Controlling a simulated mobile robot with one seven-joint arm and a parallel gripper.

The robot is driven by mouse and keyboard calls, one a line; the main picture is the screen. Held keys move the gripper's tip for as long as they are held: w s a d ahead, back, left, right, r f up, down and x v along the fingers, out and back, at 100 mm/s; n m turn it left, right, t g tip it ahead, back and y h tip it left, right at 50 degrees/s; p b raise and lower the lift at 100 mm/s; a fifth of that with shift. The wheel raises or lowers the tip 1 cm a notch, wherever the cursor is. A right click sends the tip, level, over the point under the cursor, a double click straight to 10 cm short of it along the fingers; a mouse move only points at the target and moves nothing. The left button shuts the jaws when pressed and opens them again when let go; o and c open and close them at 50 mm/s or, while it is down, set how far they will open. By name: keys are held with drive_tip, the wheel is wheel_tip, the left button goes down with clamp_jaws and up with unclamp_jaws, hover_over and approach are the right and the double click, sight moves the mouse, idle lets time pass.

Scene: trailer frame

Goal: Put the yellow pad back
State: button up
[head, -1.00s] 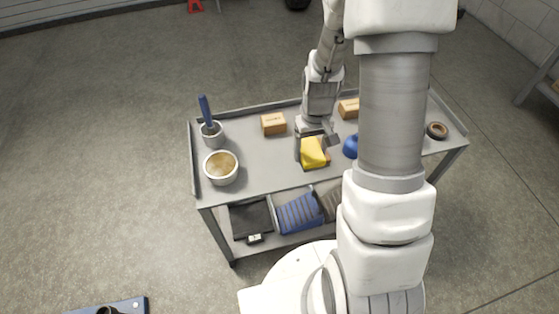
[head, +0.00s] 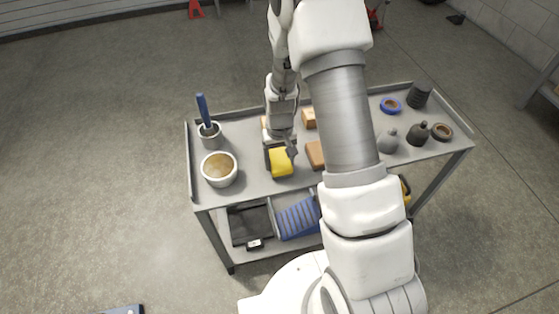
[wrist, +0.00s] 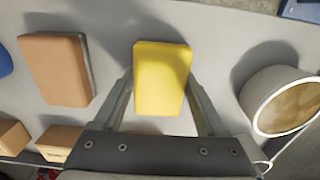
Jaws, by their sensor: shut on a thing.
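The yellow pad (head: 281,163) is between the fingers of my gripper (head: 281,158), over the cart's top shelf in the head view. In the wrist view the yellow pad (wrist: 161,78) sits between the two fingertips of my gripper (wrist: 160,100), which is shut on it. A shadow falls on the shelf beside the pad, and I cannot tell how far above the surface it is. A brown block-shaped pad (head: 315,155) lies to its right. The brown pad also shows at the left of the wrist view (wrist: 57,68).
A white bowl with tan contents (head: 219,169) and a cup with a blue-handled tool (head: 209,130) stand at the left of the cart top (head: 250,186). Small cardboard boxes (head: 309,118) are behind. Dark bottles (head: 418,134) and tape rolls (head: 391,105) stand at the right.

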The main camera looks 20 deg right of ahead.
drive_tip(key=o, duration=1.2)
drive_tip(key=shift+f, duration=0.1)
drive_tip(key=shift+o, duration=0.2)
wheel_tip(320, 180, up, 12)
drive_tip(key=p, duration=0.3)
wheel_tip(320, 180, up, 16)
drive_tip(key=t, duration=0.3)
hover_over(279, 160)
drive_tip(key=s, duration=0.6)
drive_tip(key=s+r+t, duration=0.2)
drive_tip(key=s+r, duration=0.7)
drive_tip(key=s, duration=0.5)
drive_tip(key=shift+s+t, duration=0.15)
drive_tip(key=shift+t, duration=0.15)
drive_tip(key=shift+d, duration=0.1)
